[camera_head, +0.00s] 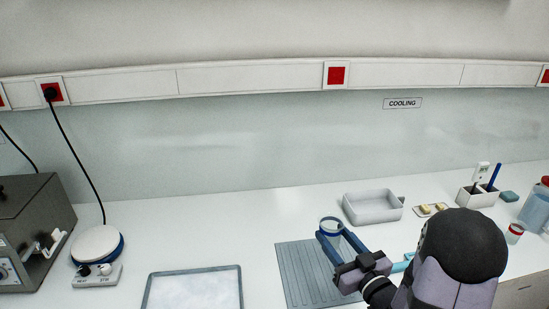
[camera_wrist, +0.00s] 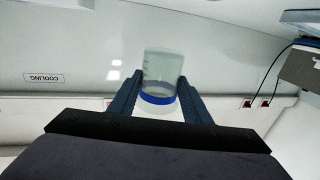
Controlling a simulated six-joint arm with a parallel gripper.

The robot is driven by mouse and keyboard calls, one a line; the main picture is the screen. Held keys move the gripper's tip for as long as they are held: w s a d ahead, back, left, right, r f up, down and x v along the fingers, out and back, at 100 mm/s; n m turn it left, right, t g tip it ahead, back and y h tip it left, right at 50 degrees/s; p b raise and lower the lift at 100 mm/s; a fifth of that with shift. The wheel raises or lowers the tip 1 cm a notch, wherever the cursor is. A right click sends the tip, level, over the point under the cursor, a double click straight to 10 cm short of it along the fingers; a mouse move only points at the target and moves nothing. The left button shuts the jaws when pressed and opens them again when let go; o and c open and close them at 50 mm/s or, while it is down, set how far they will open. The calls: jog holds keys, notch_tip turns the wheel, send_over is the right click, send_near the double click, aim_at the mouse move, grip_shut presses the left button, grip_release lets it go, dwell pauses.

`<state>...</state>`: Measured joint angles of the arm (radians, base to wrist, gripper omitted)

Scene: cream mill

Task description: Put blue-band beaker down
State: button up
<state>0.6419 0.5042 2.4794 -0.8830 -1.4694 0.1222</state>
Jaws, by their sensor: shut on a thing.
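The blue-band beaker (camera_head: 331,227) is a clear glass beaker with a blue ring. My gripper (camera_head: 334,240) is shut on it, with a blue finger on either side. The beaker shows over the grey ribbed mat (camera_head: 297,270) on the bench; I cannot tell whether it touches the mat. In the wrist view the beaker (camera_wrist: 160,80) sits between the fingertips of my gripper (camera_wrist: 160,88), its blue band low between the fingers. It looks empty.
A grey bin (camera_head: 372,207) stands behind the mat. A tray with white contents (camera_head: 241,291) lies to the left, beyond it a hotplate (camera_head: 97,245) and a dark oven (camera_head: 38,232). A small tray (camera_head: 430,210) and pen holder (camera_head: 477,197) stand at right. The bench behind the mat's left is clear.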

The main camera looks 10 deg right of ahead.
jog(key=shift+r+p, duration=0.25)
jog(key=shift+p, duration=0.1)
send_over(329, 273)
jog(key=shift+f, duration=3.2)
jog(key=shift+f, duration=0.1)
jog(key=shift+f+p, duration=0.3)
jog(key=shift+f, duration=1.5)
jog(key=shift+f, duration=0.15)
jog(key=shift+f, duration=0.1)
jog(key=o, duration=1.2)
jog(key=shift+c, duration=0.2)
